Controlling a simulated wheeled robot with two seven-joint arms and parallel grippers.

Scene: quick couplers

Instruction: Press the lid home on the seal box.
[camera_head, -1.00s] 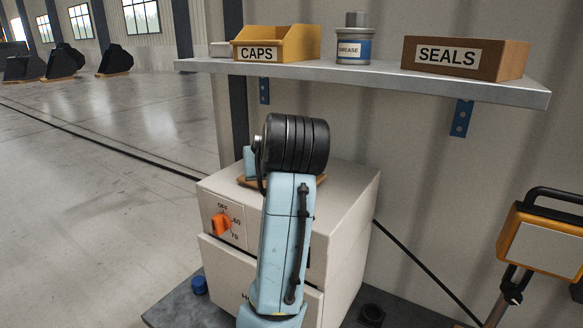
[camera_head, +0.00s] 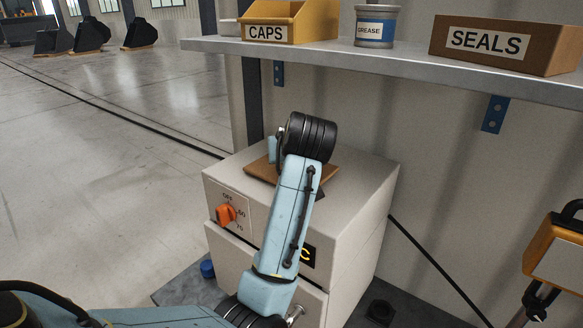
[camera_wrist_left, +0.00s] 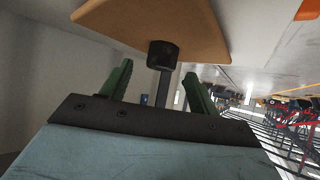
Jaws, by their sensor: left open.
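The brown cardboard box marked SEALS (camera_head: 500,45) stands on the shelf at the upper right; I cannot see into its top. A flat brown board, seemingly the lid (camera_head: 260,170), lies on the white cabinet, partly hidden behind my left wrist. In the left wrist view the brown board (camera_wrist_left: 150,25) is close, with a black knob (camera_wrist_left: 163,54) on it. My left gripper (camera_wrist_left: 158,69) is open, its green fingers on either side of the knob and apart from it. The head view hides these fingers behind the wrist. My right gripper is not in view.
A yellow CAPS bin (camera_head: 290,22) and a GREASE tin (camera_head: 376,27) share the shelf (camera_head: 400,63) with the box. The white cabinet (camera_head: 365,180) has an orange dial (camera_head: 226,215). A yellow-framed work light (camera_head: 558,250) stands at the right. Open floor lies to the left.

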